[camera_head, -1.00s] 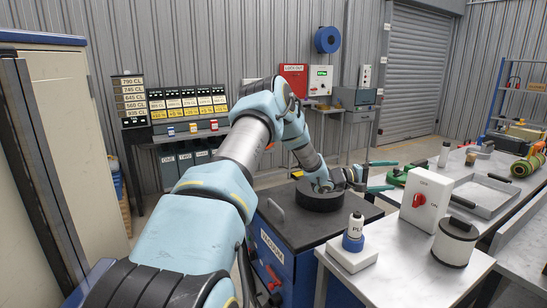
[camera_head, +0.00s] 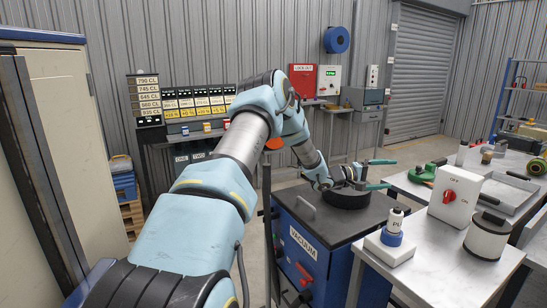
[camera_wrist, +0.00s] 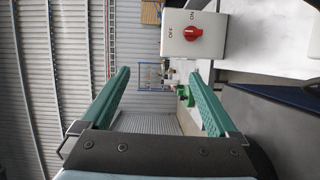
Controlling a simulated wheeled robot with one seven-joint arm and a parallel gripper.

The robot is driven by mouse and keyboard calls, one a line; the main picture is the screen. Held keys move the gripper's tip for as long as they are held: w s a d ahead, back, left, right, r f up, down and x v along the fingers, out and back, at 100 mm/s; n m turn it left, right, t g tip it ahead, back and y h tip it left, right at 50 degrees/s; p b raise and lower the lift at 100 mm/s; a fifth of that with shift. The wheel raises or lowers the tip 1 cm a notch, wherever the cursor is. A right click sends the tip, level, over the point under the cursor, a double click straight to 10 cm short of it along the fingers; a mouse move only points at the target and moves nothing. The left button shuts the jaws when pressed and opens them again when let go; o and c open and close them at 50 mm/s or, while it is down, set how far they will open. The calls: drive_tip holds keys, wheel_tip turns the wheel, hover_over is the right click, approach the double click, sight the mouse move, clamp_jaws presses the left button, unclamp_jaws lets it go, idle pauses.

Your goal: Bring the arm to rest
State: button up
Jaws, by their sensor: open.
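My arm reaches forward in the head view, bent at the elbow. My gripper (camera_head: 378,174) is at its end, above and beside the black round part (camera_head: 345,195) on top of the blue vacuum cabinet (camera_head: 311,246). Its two green fingers are spread apart. In the wrist view the gripper (camera_wrist: 162,82) is open, with nothing between the green fingers. Whether my wrist touches the black round part cannot be told.
A tall cabinet (camera_head: 80,150) stands close at the left. Grey floor shows behind.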

drive_tip(key=w+a+f+t+y+b, duration=0.2)
drive_tip(key=w+a+t+y+b, duration=0.15)
drive_tip(key=a+y, duration=0.45)
drive_tip(key=s+a+f+m+t+y+b, duration=0.1)
drive_tip(key=s+a+y, duration=0.25)
drive_tip(key=a, duration=0.75)
drive_tip(key=s+a+f+y+b, duration=0.2)
drive_tip(key=s+a, duration=0.2)
drive_tip(key=a, duration=0.6)
drive_tip(key=s+a+f+g+y+b, duration=0.1)
drive_tip(key=s+a, duration=0.3)
drive_tip(key=s, duration=0.4)
drive_tip(key=s+a+f+m+g+y+b, duration=0.1)
drive_tip(key=s+a+g, duration=0.1)
drive_tip(key=s+a, duration=0.3)
drive_tip(key=s+a+f+g+y+b, duration=0.1)
drive_tip(key=s+a, duration=0.4)
drive_tip(key=s, duration=0.6)
drive_tip(key=shift+s+a+f+g+y, duration=0.15)
drive_tip(key=shift+s+f+g+y, duration=0.15)
drive_tip(key=shift+g, duration=0.55)
